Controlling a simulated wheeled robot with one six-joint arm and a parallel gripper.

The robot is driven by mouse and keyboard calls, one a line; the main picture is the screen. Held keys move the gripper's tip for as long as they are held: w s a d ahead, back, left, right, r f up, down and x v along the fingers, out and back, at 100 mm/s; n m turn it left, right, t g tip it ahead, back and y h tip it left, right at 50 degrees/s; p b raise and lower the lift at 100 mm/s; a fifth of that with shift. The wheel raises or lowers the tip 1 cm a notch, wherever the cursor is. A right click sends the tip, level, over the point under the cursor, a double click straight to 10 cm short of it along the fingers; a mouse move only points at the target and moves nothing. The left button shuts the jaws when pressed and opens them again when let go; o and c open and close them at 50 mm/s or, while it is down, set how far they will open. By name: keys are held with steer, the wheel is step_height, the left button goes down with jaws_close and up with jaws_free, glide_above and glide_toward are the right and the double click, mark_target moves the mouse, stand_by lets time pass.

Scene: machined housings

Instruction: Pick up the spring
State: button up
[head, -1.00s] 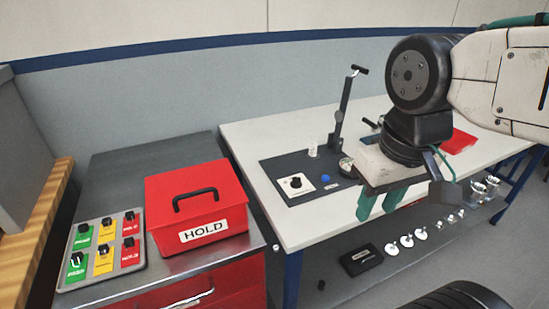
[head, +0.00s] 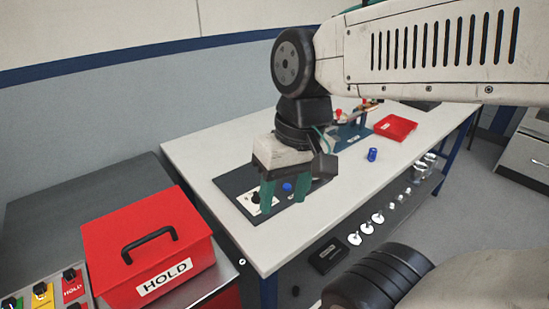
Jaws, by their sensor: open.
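I cannot see the spring now; a small pale upright coil stood on the dark board in the earlier head view, and my gripper now covers that area. My gripper (head: 284,198) points down over the dark board (head: 230,182). Its two green fingers are apart, with a blue button (head: 287,187) showing between them. A black knob on a white plate (head: 257,199) lies just left of the left finger. Whether the spring is between, behind or beside the fingers is hidden.
A white table (head: 210,150) holds the board, a blue cylinder (head: 372,154), a red tray (head: 394,127) and a blue fixture (head: 352,134). A red HOLD box (head: 150,245) stands at lower left. Several shiny parts sit on the lower shelf.

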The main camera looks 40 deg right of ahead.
steer(key=w+a+f+m+y, duration=0.3)
steer(key=w+m+y, duration=0.35)
steer(key=w, duration=0.25)
steer(key=w+d+f+m+t+y, duration=0.25)
steer(key=w+d+m+t, duration=0.35)
steer(key=w+m, duration=0.45)
steer(key=w+d+f+m+t+h, duration=0.2)
steer(key=d+f+m, duration=0.1)
steer(key=d, duration=0.3)
steer(key=w+d+f+m+t+h, duration=0.2)
steer(key=w+d+f+m, duration=0.1)
steer(key=d+m, duration=0.3)
steer(key=w+d+f+m+t+h, duration=0.2)
steer(key=d+f+m, duration=0.2)
steer(key=d+m, duration=0.1)
steer(key=shift+w+d+f+h, duration=0.1)
steer(key=shift+d+f+h, duration=0.1)
steer(key=shift+d, duration=0.25)
steer(key=shift+w+d+f+h, duration=0.1)
steer(key=shift+d+f+h, duration=0.1)
steer(key=shift+d, duration=0.25)
steer(key=shift+w+d+f+m, duration=0.1)
steer(key=shift+w+f+m, duration=0.15)
steer(key=shift+m, duration=0.05)
steer(key=x, duration=0.7)
steer(key=shift+w+r, duration=0.2)
steer(key=shift+r, duration=0.05)
jaws_close()
steer(key=shift+r, duration=0.15)
